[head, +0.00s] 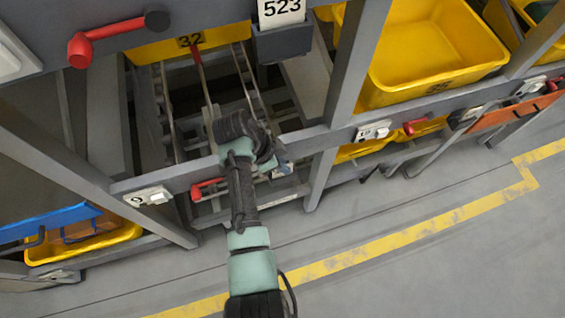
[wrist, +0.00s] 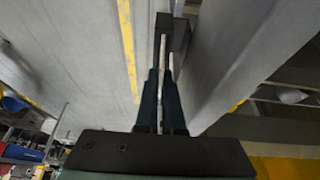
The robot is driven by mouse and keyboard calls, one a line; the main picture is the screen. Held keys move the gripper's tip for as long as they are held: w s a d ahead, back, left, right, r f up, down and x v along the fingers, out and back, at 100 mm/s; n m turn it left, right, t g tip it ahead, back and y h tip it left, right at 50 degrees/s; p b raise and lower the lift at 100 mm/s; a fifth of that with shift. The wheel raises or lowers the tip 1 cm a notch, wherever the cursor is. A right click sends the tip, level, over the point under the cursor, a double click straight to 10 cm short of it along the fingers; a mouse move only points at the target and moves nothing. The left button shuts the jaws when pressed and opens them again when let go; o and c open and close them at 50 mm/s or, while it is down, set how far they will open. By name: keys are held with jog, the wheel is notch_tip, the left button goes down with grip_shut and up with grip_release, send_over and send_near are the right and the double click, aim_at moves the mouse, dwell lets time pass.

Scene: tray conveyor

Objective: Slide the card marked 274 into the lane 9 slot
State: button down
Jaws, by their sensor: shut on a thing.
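My gripper (wrist: 162,78) is shut on a thin pale card (wrist: 162,50), seen edge-on in the wrist view. Its number cannot be read. The card's far end is beside a dark grey block (wrist: 174,34) fixed near a grey beam; I cannot tell whether it touches it or is in a slot. In the head view my gripper (head: 281,165) is at the front rail, mostly hidden behind my wrist. A white label plate (head: 148,196) on the rail's left end seems to read 9. The lane 9 slot is not clearly visible there.
A card marked 523 (head: 282,10) sits in a dark holder above. A yellow tray marked 32 (head: 188,42) is behind the roller lane. Red levers (head: 207,188) stick out from the frame. A grey post (head: 352,75) stands to the right. Open floor lies in front.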

jog(key=shift+f, duration=0.25)
jog(key=c, duration=1)
grip_release()
jog(key=shift+o, duration=0.2)
jog(key=shift+r, duration=0.1)
jog(key=p+v, duration=0.1)
jog(key=v, duration=1.2)
jog(key=shift+s+d, duration=0.1)
